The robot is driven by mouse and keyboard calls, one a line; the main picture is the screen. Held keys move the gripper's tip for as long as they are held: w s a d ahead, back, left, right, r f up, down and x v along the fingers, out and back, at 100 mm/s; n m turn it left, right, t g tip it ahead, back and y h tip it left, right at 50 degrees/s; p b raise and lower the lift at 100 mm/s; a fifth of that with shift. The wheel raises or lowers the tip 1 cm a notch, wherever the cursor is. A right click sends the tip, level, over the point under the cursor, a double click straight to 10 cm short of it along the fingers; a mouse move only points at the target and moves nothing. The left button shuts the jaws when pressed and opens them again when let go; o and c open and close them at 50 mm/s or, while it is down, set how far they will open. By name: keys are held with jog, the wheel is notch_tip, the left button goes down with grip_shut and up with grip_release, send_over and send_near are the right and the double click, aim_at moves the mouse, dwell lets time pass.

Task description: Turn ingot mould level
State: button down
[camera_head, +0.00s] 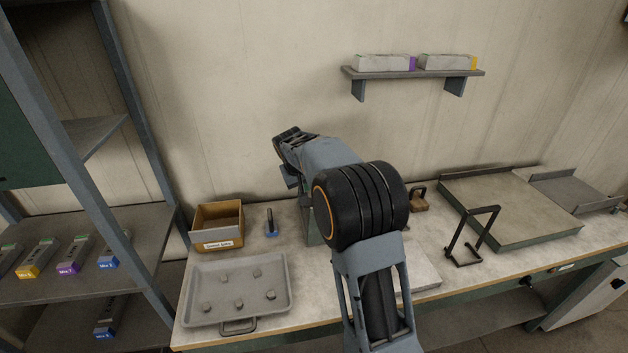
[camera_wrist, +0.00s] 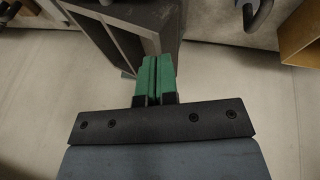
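In the wrist view, the green fingertips of my gripper (camera_wrist: 155,80) are close together. They are right at the near corner of a dark grey block with rectangular openings (camera_wrist: 135,35), which appears to be the ingot mould. It sits at a slant in that view. I cannot tell whether the fingertips grip part of it or only lie in front of it. In the head view, my arm hides the fingertips and most of what stands behind it. A grey-green upright piece (camera_head: 312,226) shows just left of the arm, on the bench.
A grey tray with several small lumps (camera_head: 283,292) lies front left. An open cardboard box (camera_head: 240,216) and a blue-based tool (camera_head: 271,224) stand behind it. A black wire stand (camera_head: 449,250) and a flat slab (camera_head: 505,205) are at right. A wall shelf (camera_head: 415,72) hangs above.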

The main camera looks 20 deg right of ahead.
jog(key=shift+w+a+f+b, duration=0.1)
jog(key=shift+a+f+b, duration=0.25)
jog(key=shift+f, duration=0.15)
jog(key=shift+a+f+b, duration=0.25)
jog(key=shift+f+b, duration=0.05)
jog(key=shift+f, duration=0.15)
jog(key=w+a+p+v, duration=0.2)
jog(key=v, duration=1.1)
jog(key=s+f+y, duration=0.1)
jog(key=s+f, duration=0.3)
jog(key=s, duration=1)
jog(key=s+a+f+n+t+y, duration=0.1)
jog(key=s+f, duration=0.3)
jog(key=s, duration=1)
jog(key=shift+y, duration=0.6)
jog(key=shift+a, duration=0.15)
